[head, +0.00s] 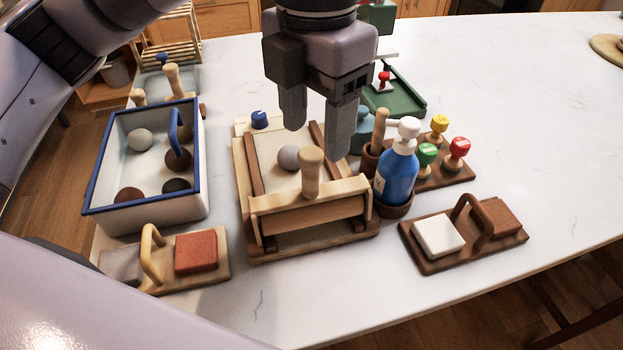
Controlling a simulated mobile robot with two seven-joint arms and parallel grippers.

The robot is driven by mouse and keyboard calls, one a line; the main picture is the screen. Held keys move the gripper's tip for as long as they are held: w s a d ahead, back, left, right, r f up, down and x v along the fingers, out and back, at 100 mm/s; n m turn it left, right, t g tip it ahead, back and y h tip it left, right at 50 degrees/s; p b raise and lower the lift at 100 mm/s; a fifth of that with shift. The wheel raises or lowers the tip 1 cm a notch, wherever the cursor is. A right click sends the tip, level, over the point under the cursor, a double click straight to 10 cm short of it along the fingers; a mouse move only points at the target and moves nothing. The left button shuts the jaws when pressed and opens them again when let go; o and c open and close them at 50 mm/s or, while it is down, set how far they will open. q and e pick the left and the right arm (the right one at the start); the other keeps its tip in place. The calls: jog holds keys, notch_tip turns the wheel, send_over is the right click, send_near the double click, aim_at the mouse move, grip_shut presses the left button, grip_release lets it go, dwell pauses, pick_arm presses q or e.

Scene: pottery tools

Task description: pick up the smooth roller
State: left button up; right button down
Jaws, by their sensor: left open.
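A light wooden block-like piece with an upright knob handle (310,172) lies across the front of a wooden frame tray (243,190). It may be the smooth roller, but I cannot tell its underside. My left gripper (317,125) is open and empty, pointing down above the back part of this tray, behind and above the knob handle. A grey ball (289,157) lies in the tray beside the handle. My right gripper is not in view.
A blue-rimmed bin (95,195) with several balls stands left. A blue pump bottle (397,175) and a stand of coloured stamps (452,172) stand right. Sponge-like blocks sit on a left board (215,275) and a right board (425,262).

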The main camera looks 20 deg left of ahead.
aim_at(311, 152)
pick_arm(q)
jog(key=shift+s+f+b, duration=0.2)
jog(key=shift+f+b, duration=0.1)
jog(key=shift+f, duration=0.45)
jog(key=f+b, duration=0.1)
jog(key=f, duration=0.1)
jog(key=f+b, duration=0.1)
jog(key=f, duration=0.1)
jog(key=shift+s+a+f+b, duration=0.1)
jog(key=shift+s+f+b, duration=0.1)
jog(key=shift+f+b, duration=0.15)
jog(key=shift+r, duration=0.1)
grip_shut()
